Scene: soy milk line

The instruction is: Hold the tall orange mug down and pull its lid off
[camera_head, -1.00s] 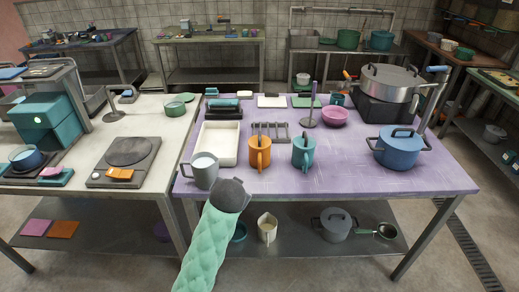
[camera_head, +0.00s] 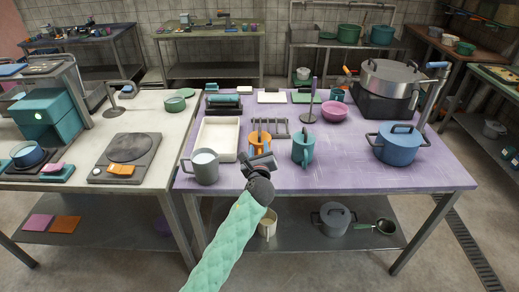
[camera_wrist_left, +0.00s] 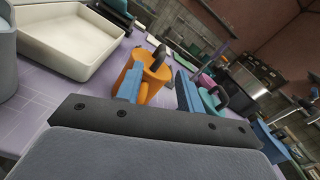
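The orange mug (camera_head: 259,139) stands upright near the front of the purple table, partly hidden by my left gripper. In the left wrist view the orange mug (camera_wrist_left: 153,72) shows an orange top with a dark loop handle (camera_wrist_left: 158,55) on it. My left gripper (camera_head: 258,158) is just in front of the mug in the head view. In the left wrist view its two blue fingers (camera_wrist_left: 158,92) are spread apart with the mug beyond and between them. I cannot tell whether they touch it. My right gripper is not in view.
A grey mug (camera_head: 205,167) with white contents stands left, beside a white tray (camera_head: 218,139). A teal mug (camera_head: 303,148) stands close on the right. A rack (camera_head: 270,126) is behind. A blue pot (camera_head: 398,145) is further right. The table's front right is clear.

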